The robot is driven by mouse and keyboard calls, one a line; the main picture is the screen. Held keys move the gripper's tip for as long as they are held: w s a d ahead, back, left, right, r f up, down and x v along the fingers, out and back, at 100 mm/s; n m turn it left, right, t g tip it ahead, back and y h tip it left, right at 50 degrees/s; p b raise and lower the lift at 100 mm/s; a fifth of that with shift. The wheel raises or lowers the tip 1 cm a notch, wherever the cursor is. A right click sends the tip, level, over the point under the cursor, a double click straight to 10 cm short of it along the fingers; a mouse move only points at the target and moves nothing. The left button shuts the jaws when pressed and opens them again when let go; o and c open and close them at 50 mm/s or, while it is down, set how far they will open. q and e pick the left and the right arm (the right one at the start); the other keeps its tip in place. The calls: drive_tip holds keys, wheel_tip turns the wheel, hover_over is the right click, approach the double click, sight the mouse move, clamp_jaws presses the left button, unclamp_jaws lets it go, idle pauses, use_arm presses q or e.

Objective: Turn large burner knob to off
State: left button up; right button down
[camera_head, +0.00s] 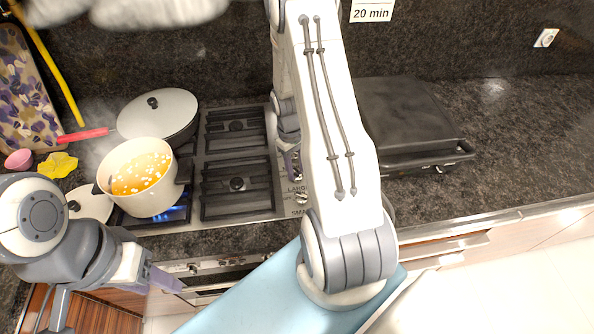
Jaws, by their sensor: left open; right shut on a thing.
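A column of burner knobs runs down the right side of the gas stove (195,221), with printed labels reading "LARGE" and "SMALL". One knob (301,198) shows between those labels. My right gripper (292,168) is at the knob column just above the "LARGE" label, shut on what seems to be the large burner knob. That knob is mostly hidden by the gripper and arm, so its angle cannot be told. Blue flame (173,216) shows at the front left burner, under the pot of soup (152,204). My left gripper (163,279) is open and empty in front of the stove's front edge.
A lidded pan (178,112) with a red handle sits at the back left burner. The right-hand burners (237,184) are empty. A black closed appliance (405,112) stands right of my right arm. The counter at far right is clear.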

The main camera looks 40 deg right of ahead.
drive_tip(key=shift+r+n+p, duration=0.1)
drive_tip(key=shift+n+p, duration=0.2)
drive_tip(key=shift+n, duration=0.7)
drive_tip(key=n, duration=0.2)
drive_tip(key=shift+n+h, duration=0.3)
drive_tip(key=shift+h, duration=0.1)
drive_tip(key=shift+a+n, duration=0.1)
drive_tip(key=shift+n, duration=0.2)
drive_tip(key=c, duration=0.8)
unclamp_jaws()
drive_tip(key=shift+n, duration=0.3)
drive_tip(key=shift+c, duration=0.2)
wheel_tip(320, 180, up, 7)
drive_tip(key=p, duration=0.7)
